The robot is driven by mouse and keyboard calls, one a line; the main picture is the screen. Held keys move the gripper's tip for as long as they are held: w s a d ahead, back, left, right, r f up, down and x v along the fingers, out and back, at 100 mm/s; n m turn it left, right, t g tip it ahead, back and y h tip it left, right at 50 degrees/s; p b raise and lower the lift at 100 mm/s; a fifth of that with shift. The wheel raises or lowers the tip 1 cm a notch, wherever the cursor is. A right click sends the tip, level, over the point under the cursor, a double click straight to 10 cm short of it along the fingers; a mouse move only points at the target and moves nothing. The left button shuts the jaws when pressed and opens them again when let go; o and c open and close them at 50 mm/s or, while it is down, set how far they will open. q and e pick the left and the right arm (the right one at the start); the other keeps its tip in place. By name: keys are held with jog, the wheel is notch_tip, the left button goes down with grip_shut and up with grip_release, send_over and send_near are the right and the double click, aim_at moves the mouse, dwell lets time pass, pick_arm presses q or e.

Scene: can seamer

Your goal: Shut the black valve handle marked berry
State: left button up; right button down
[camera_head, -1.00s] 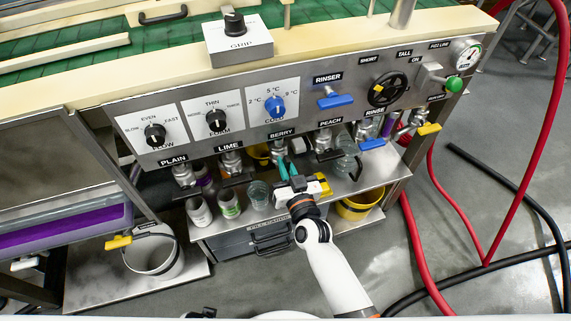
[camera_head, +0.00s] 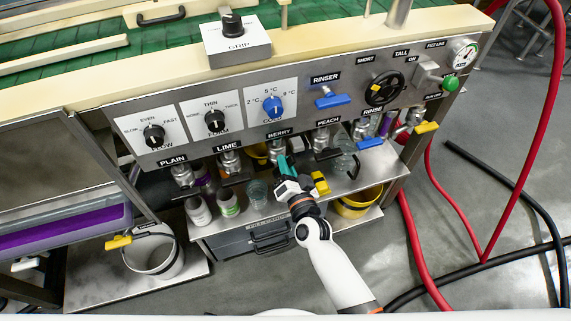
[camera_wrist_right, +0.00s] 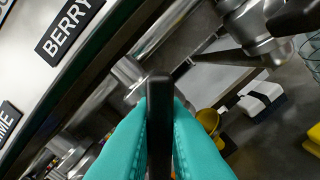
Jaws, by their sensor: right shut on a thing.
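The berry label (camera_head: 280,132) is on the front panel, above the berry valve (camera_head: 276,150). In the right wrist view the label (camera_wrist_right: 70,27) shows at upper left. The black valve handle (camera_wrist_right: 159,95) stands between the teal fingers of my right gripper (camera_wrist_right: 160,130), which are shut on it from both sides. In the head view my right gripper (camera_head: 285,166) is below the berry label and hides most of the handle. My left gripper is not in view.
Peach valve (camera_head: 322,140) is just to the right, and lime valve (camera_head: 230,160) to the left. Bottles and a glass (camera_head: 257,192) stand on the shelf below. A yellow block (camera_head: 320,183) is beside my gripper. A yellow bucket (camera_head: 358,204) sits at lower right.

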dwell(0.4)
jog(key=c, duration=1.5)
grip_release()
jog(key=shift+s, duration=0.1)
